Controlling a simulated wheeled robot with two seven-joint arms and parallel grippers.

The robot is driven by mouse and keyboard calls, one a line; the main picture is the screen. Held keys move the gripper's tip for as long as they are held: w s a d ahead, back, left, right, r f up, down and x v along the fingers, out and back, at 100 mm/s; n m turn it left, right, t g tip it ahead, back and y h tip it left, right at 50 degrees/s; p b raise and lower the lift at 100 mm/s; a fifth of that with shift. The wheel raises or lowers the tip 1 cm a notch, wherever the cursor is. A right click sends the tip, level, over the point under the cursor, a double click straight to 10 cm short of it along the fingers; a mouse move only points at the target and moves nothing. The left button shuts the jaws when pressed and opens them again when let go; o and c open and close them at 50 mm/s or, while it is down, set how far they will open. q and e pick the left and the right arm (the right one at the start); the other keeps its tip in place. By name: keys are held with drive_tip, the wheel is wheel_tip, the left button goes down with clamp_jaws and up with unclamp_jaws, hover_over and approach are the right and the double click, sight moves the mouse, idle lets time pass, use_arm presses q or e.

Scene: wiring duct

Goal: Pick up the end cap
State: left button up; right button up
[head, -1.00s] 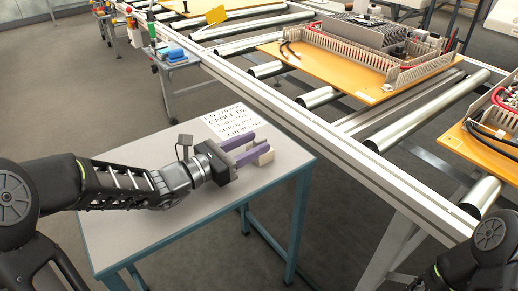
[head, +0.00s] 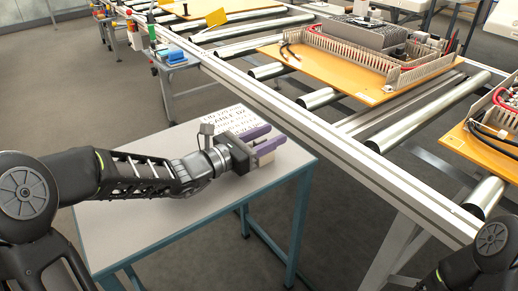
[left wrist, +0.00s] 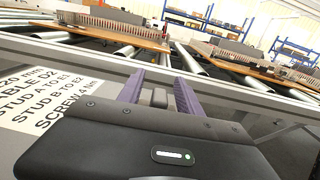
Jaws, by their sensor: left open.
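My right gripper is out of view; only part of that arm shows at the lower right.
A printed label sheet (head: 237,121) lies on the small table (head: 150,228) behind my left gripper. A roller conveyor (head: 345,150) runs along the table's far right side, carrying orange boards (head: 330,72) with wiring ducts. The table's front is clear.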

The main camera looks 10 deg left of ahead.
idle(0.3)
use_arm(q)
clamp_jaws()
idle(0.3)
